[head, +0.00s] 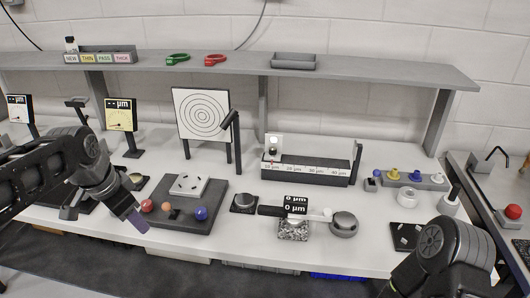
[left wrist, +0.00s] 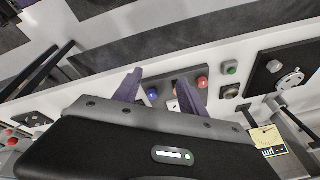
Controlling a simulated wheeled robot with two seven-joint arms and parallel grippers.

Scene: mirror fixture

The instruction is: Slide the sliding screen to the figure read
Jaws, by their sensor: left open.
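The likely sliding screen, a small white upright plate (head: 274,147) with a dark round spot, stands at the left end of a dark rail (head: 312,178) with a µm scale strip along its front. A small black readout (head: 295,203) near the table's front shows 0 µm on two lines. My left gripper (head: 138,218) points down at the left front, well away from the plate and the rail. In the left wrist view its two purple fingers (left wrist: 158,95) are apart with nothing between them. My right arm enters at the lower right; its fingers are out of frame.
A dark base with red, orange and blue balls (head: 201,213) lies just right of my left gripper. A concentric-ring board (head: 204,114) and a yellow gauge (head: 120,115) stand behind. A shelf (head: 350,71) spans the back. Coloured knobs (head: 414,176) and a red button (head: 513,211) are at the right.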

